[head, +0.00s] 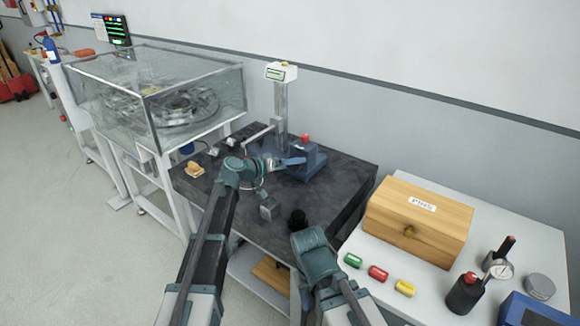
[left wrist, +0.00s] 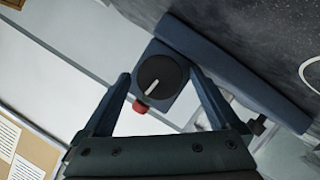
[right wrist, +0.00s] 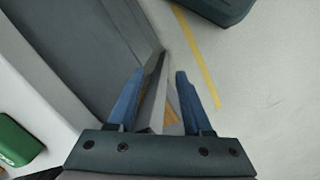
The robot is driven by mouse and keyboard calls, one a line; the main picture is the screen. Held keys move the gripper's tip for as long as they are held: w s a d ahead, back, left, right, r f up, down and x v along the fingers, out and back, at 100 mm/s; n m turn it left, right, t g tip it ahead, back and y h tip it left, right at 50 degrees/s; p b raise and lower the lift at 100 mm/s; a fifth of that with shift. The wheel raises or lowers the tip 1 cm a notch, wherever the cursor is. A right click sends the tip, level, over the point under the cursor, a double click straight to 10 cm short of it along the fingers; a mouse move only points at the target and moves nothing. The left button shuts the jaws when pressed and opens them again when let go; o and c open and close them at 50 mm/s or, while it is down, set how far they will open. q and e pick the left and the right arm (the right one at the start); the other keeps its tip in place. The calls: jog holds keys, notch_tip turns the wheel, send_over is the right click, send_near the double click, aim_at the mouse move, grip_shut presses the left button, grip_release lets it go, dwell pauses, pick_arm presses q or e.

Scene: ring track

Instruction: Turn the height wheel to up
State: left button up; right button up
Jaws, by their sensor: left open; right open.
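A dark round knob with a white pointer line (left wrist: 163,80) sits on the end of a blue block in the left wrist view; I take it as the height wheel. No up mark is readable. The blue block (head: 312,163) stands on the dark slab beside a column with a display head (head: 280,72). A red cap (head: 305,139) shows on it. My left gripper (head: 296,161) is open and points at the block; its fingers (left wrist: 160,78) stand either side of the knob. Contact cannot be told. My right gripper (right wrist: 160,74) is open and empty, low near a table edge.
The dark slab (head: 215,180) carries several small parts. A clear-covered machine (head: 105,95) stands left. A white table (head: 520,215) at right holds a wooden box (head: 440,235), coloured pieces and a dial gauge (head: 500,268). Floor at left is free.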

pick_arm(q)
jog(key=c, duration=1.3)
jog(key=shift+w+f+n+h+b, duration=0.15)
jog(key=shift+n+h+b, duration=0.15)
jog(key=shift+n+b, duration=0.2)
jog(key=shift+c, duration=0.3)
jog(key=o, duration=1.4)
jog(key=shift+c, duration=0.2)
jog(key=shift+r, duration=0.2)
jog(key=p+v, duration=0.4)
jog(key=v, duration=1)
jog(key=shift+f, duration=0.2)
